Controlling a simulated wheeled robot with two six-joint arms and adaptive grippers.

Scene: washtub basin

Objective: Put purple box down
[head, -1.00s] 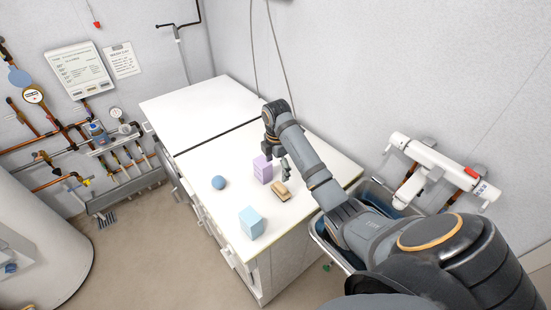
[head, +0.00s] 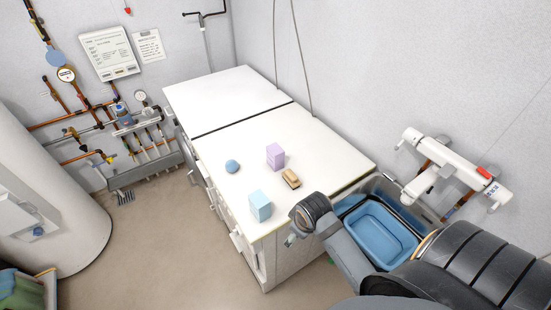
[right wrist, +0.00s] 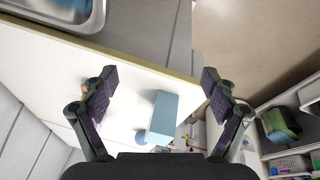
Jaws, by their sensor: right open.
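The purple box (head: 276,155) stands upright on the white countertop (head: 315,145) in the head view, with nothing holding it. In the head view my right arm is folded back over the counter's front right corner, and its gripper is mostly hidden. In the right wrist view my right gripper (right wrist: 160,100) is open and empty, its two fingers spread wide. The light blue box (right wrist: 161,117) shows between and beyond the fingers. I cannot make out the purple box in that view. My left gripper is not in view.
A blue ball (head: 232,166), a light blue box (head: 260,205) and a tan brush-like object (head: 291,179) are also on the counter. A blue basin (head: 376,235) sits in the sink at right. The counter's far half is clear.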

